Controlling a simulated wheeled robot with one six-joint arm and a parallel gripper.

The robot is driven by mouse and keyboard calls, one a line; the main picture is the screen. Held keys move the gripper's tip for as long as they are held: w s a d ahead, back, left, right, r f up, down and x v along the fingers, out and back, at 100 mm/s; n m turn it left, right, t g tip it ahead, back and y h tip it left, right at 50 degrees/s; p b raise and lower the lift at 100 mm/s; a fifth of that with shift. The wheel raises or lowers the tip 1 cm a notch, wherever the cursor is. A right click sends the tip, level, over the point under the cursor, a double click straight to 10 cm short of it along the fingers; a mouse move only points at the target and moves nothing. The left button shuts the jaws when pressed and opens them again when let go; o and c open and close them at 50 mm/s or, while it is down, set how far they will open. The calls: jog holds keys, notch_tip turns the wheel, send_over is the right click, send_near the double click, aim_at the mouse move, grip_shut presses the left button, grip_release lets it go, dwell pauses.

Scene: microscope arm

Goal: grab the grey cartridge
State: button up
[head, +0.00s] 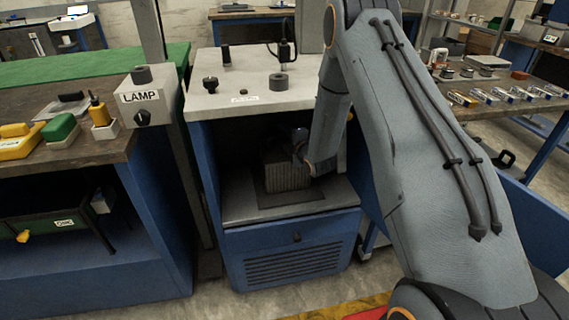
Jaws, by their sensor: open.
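The grey cartridge (286,176), a ribbed block, stands on a dark square plate (305,197) inside the open bay of the blue cabinet. My arm reaches into the bay from the right. My gripper (299,148) is at the cartridge's upper right side, small and dark in the shade. It is open. I cannot tell whether its fingers touch the cartridge or straddle it. The arm's wrist hides part of the bay's right side.
The cabinet's top (240,100) and side walls enclose the bay closely. A lamp box (145,98) stands to the left, by a bench with tools. A bench (490,98) with small parts is on the right. Floor is free in front of the left bench.

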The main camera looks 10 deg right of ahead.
grip_shut()
dwell(1.2)
jog(key=shift+r, duration=0.1)
